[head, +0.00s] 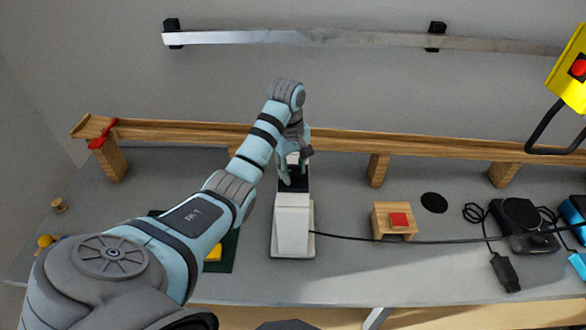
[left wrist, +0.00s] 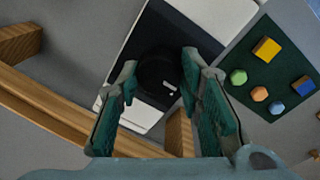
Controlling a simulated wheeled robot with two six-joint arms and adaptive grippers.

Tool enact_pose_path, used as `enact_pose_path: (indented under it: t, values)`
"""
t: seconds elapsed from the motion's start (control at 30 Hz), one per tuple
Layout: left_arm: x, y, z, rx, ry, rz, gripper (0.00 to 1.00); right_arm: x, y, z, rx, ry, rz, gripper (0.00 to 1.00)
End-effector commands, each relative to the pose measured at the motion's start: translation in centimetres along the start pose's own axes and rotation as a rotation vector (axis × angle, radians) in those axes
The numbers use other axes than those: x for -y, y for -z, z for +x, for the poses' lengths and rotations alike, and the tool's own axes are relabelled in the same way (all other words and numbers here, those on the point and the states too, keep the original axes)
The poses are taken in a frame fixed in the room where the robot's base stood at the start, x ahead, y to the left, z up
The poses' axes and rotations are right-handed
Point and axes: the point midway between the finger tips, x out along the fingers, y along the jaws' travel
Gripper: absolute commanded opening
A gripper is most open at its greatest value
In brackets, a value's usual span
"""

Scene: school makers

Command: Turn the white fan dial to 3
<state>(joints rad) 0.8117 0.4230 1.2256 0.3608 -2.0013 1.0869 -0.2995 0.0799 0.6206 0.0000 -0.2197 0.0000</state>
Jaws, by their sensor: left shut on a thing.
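The white device (head: 293,230) stands on the bench, with a black panel toward the back. In the left wrist view its white body (left wrist: 225,18) and black panel (left wrist: 180,35) show. A round black dial (left wrist: 155,72) sits on the panel, with a small white mark on its edge. My left gripper (head: 294,172) reaches down over the panel. In the left wrist view its green-padded fingers (left wrist: 160,75) are on either side of the dial and closed on it. Numbers around the dial cannot be read. My right gripper is not in view.
A wooden rail (head: 340,143) on blocks runs behind the device. A wooden box with a red button (head: 398,220) stands to the right, with a black cable near it. A black device (head: 522,225) is farther right. A green mat (left wrist: 272,75) holds several coloured pieces.

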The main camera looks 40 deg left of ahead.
Motion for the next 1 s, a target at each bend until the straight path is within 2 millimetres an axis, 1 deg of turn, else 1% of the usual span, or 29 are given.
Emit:
enact_pose_path:
  t: [0.17,0.37,1.0]
  values:
    - [0.02,0.0,0.04,0.004,0.001,0.044,0.06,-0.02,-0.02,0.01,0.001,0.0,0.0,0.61]
    - [0.02,0.03,0.04,0.012,0.001,0.159,0.06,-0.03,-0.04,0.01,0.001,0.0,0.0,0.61]
    - [0.0,0.12,0.06,0.052,0.001,0.745,0.06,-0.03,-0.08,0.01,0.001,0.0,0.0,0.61]
